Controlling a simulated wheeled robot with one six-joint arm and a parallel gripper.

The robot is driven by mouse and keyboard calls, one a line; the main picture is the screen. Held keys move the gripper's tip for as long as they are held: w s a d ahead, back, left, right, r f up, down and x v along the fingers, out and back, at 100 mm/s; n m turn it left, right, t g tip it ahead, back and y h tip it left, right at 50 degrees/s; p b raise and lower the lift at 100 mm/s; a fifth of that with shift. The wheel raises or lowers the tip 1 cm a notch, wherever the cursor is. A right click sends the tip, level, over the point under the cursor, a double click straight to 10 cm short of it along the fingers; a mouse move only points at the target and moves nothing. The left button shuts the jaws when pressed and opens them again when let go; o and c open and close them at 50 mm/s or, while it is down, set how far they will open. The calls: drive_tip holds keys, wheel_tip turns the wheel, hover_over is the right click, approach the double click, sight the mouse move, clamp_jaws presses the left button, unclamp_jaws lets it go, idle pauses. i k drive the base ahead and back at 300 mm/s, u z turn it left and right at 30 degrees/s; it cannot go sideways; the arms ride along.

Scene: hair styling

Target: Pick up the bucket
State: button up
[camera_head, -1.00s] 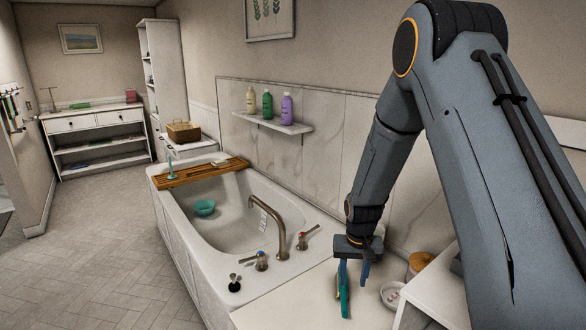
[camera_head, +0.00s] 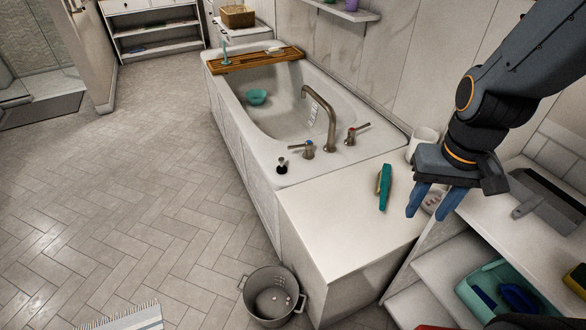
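The bucket (camera_head: 268,284) is a round grey metal pail with two side handles. It stands upright on the tiled floor at the bottom middle of the head view, beside the front of the white counter. Pale spots show inside it. My gripper (camera_head: 432,208) is at the right, above the right part of the counter, well up and to the right of the bucket. Its two blue fingers are spread apart with nothing between them.
A green and teal item (camera_head: 384,187) lies on the white counter (camera_head: 335,232) left of my gripper. The bathtub (camera_head: 225,100) with its tap (camera_head: 330,120) stands behind. A shelf with a teal tray (camera_head: 470,292) is at the right.

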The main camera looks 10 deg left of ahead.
sight(266, 282)
drive_tip(key=u, duration=0.2)
drive_tip(key=k, duration=0.8)
drive_tip(key=u, duration=1.5)
